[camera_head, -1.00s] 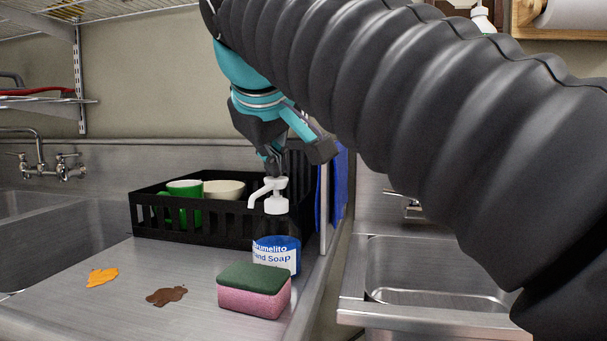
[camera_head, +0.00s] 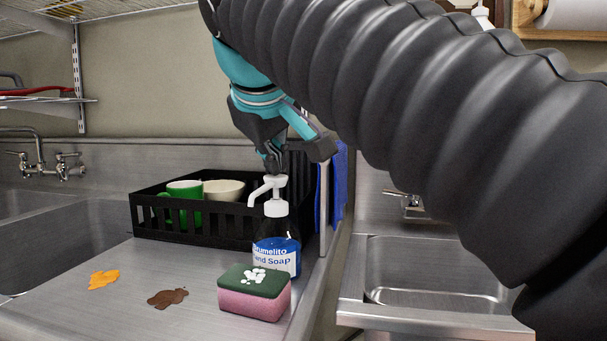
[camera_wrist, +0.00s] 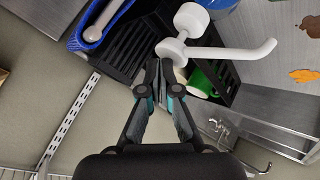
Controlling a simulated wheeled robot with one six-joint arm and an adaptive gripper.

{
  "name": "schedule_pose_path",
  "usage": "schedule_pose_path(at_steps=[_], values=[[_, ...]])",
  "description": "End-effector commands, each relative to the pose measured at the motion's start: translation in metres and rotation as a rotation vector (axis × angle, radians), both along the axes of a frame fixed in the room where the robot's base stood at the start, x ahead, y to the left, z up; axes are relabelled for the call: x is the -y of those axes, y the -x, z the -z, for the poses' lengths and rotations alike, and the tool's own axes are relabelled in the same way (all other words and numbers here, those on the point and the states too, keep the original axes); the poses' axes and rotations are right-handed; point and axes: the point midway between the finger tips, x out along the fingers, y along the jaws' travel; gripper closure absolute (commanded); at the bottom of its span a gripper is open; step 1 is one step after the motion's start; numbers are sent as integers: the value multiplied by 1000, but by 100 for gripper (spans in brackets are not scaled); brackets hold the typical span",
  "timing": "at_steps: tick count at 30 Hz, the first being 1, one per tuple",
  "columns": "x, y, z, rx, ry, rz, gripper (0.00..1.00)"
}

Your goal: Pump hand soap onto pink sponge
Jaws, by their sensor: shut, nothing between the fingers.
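The hand soap bottle (camera_head: 277,257) stands upright on the steel counter, with a blue label and a white pump head (camera_head: 268,187). The pump head also shows in the wrist view (camera_wrist: 190,20), its spout pointing away from the gripper. The pink sponge (camera_head: 254,303) lies just in front of the bottle, green scrub side up. White soap blobs (camera_head: 256,275) sit on its green top. My gripper (camera_head: 274,167) is shut and empty, fingertips pointing down directly above the pump. In the wrist view, the shut fingertips (camera_wrist: 158,65) are close to the pump top; contact is hard to tell.
A black dish rack (camera_head: 190,233) with a green mug (camera_head: 184,203) and pale bowl (camera_head: 224,189) stands behind the bottle. Orange (camera_head: 104,279) and brown (camera_head: 168,298) stains lie on the counter at left. Sinks flank the counter. A blue cloth (camera_head: 338,185) hangs right of the rack.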

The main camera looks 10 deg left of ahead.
Motion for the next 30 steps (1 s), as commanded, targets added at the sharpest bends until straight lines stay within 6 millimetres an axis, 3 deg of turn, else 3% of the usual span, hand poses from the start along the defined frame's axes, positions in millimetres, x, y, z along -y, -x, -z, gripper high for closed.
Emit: schedule_pose_path(at_steps=[22, 30], values=[[-1, 0, -53, 2, -1, 0, 100], [0, 0, -60, 0, 0, 0, 100]])
